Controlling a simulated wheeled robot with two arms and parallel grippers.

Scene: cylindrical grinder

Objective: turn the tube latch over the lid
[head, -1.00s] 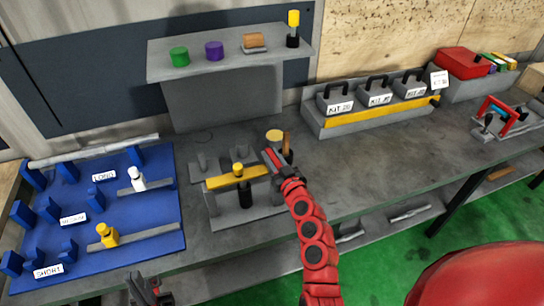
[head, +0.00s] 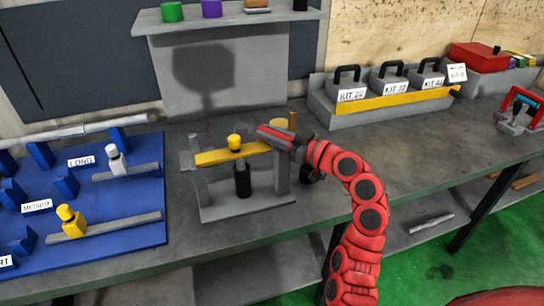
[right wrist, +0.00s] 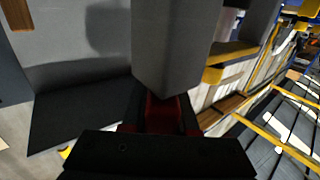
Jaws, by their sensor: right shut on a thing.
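A grey stand (head: 215,207) on the bench has upright posts and a black cylinder (head: 243,182) in its middle. A yellow bar (head: 222,156), which I take for the tube latch, lies across the top, with a yellow knob (head: 235,142) on it. My right gripper (head: 272,136) is shut at the bar's right end, which it partly hides. In the right wrist view a grey block (right wrist: 175,45) fills the space before the jaws; its grip point is hidden. A round yellowish top (head: 279,123) shows just behind the gripper. My left gripper is out of view.
A blue board (head: 110,230) with yellow and white pieces lies to the left. A grey rack (head: 322,118) with black-handled kit boxes and a yellow bar stands back right. A grey shelf (head: 225,22) hangs above.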

